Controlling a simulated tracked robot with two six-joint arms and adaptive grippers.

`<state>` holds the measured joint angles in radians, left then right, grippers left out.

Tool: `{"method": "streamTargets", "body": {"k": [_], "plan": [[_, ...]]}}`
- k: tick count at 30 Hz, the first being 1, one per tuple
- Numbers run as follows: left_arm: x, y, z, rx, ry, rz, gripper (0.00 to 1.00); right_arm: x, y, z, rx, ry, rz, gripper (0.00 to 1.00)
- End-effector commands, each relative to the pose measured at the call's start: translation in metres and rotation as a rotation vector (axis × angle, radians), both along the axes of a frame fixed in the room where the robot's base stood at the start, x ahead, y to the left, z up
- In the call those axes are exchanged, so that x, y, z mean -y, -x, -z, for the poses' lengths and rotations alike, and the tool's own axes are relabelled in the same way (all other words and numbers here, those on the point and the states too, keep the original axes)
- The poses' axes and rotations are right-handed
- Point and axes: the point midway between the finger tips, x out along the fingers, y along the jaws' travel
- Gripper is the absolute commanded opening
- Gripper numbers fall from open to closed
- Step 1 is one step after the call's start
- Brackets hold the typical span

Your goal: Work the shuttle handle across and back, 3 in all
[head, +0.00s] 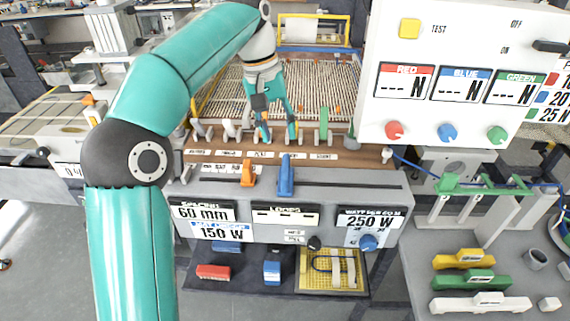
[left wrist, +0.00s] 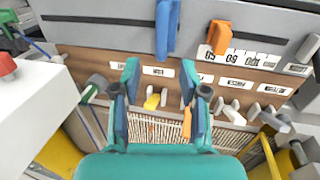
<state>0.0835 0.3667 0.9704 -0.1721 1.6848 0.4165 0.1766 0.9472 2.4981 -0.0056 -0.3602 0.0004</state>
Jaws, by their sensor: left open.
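A blue upright handle (head: 286,176) stands at the long slot in the front of the grey machine, and it also shows in the left wrist view (left wrist: 166,28). An orange handle (head: 248,173) stands just left of it, also seen in the left wrist view (left wrist: 220,37). I cannot tell from markings which is the shuttle handle. My left gripper (head: 279,131) is open, pointing down over the brown lever strip, behind both handles and apart from them. In the left wrist view its fingers (left wrist: 160,75) are spread with nothing held. My right gripper is out of view.
Several small levers line the brown strip, including a green one (head: 323,122) and a yellow one (left wrist: 152,101) near my fingers. The ribbed mesh bed lies behind. A white display box (head: 460,95) rises at the right. The slot's right part is clear.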

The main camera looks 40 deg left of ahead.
Motion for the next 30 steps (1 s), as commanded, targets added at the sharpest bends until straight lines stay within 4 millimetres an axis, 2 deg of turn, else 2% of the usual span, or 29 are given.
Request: {"method": "streamTargets", "body": {"k": [1, 6, 12, 17, 25, 30], "plan": [[0.001, 0.000, 0.014, -0.002, 0.000, -0.001, 0.43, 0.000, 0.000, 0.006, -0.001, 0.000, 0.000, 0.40], [0.007, -0.004, 0.046, -0.002, 0.000, -0.001, 0.43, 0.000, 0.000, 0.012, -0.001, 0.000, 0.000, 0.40], [0.011, -0.007, 0.069, -0.001, -0.001, -0.001, 0.43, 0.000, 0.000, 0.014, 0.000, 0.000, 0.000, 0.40], [0.012, -0.007, 0.076, 0.001, 0.000, -0.001, 0.43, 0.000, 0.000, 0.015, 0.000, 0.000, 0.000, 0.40], [0.012, -0.008, 0.077, 0.001, 0.000, -0.001, 0.43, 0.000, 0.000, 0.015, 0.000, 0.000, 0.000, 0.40], [0.013, -0.008, 0.077, 0.001, -0.001, 0.000, 0.15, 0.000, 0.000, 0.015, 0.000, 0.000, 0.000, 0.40]]}}
